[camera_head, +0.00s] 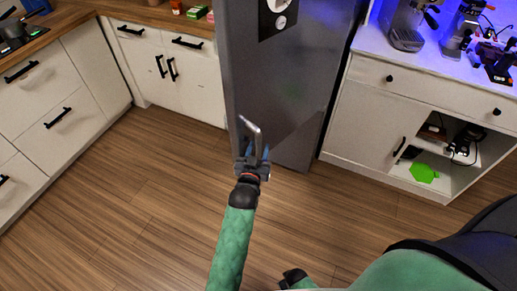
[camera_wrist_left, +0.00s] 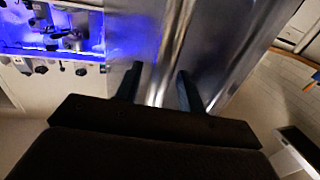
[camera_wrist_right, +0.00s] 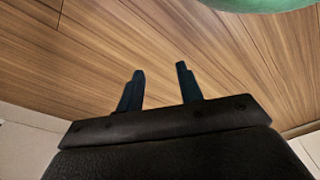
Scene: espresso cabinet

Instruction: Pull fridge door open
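The fridge (camera_head: 290,90) is a tall grey metallic cabinet in the middle of the head view. Its door looks shut, with no gap that I can make out. A pale metal bar handle (camera_head: 251,126) stands out from its lower left part. My left gripper (camera_head: 254,154) is at the lower end of this handle. In the left wrist view its two dark fingers (camera_wrist_left: 159,76) are apart, with a shiny bar running between them; contact is not clear. My right gripper (camera_head: 293,277) is low in the head view; its fingers (camera_wrist_right: 160,72) are apart and empty over the floor.
White cabinets with black handles (camera_head: 165,60) stand left of the fridge. A white cabinet (camera_head: 365,125) carrying espresso machines (camera_head: 408,25) stands close on its right. The wooden floor (camera_head: 130,190) in front is clear.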

